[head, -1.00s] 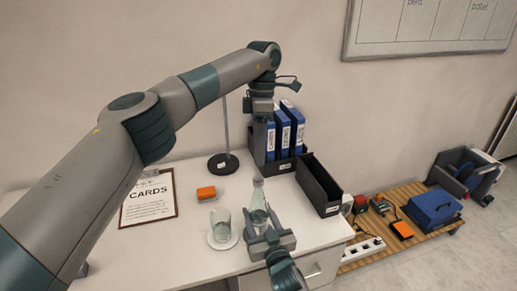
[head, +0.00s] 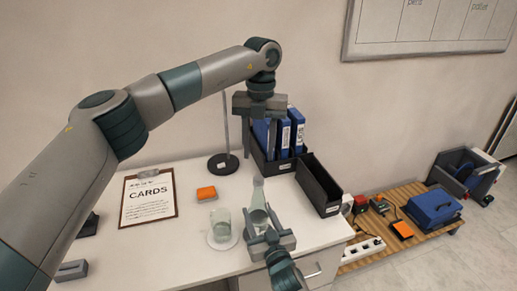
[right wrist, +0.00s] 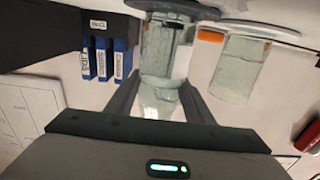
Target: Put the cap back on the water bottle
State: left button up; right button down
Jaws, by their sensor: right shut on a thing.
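The clear water bottle (head: 258,200) stands near the front right of the white desk, with its narrow neck up. My right gripper (head: 266,236) is closed around its lower part. In the right wrist view the bottle (right wrist: 160,98) lies between the two dark fingers. My left gripper (head: 260,150) hangs above and behind the bottle, fingers pointing down and spread apart, with no object seen between them. I cannot make out a separate cap in either view.
A glass mug (head: 221,224) on a white saucer stands just left of the bottle. Blue binders (head: 284,135) and an empty black bin (head: 318,184) stand behind right.

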aim_at(258, 179)
pick_arm(q)
jog(key=n, duration=0.5)
jog(key=shift+s+r+t, duration=0.2)
jog(key=shift+s+t, duration=0.1)
jog(key=shift+s, duration=0.1)
jog(key=n, duration=0.4)
jog(key=shift+s+r+n, duration=0.15)
jog(key=shift+s+n, duration=0.2)
jog(key=shift+n, duration=0.05)
jog(key=shift+f, duration=4.05)
grip_shut()
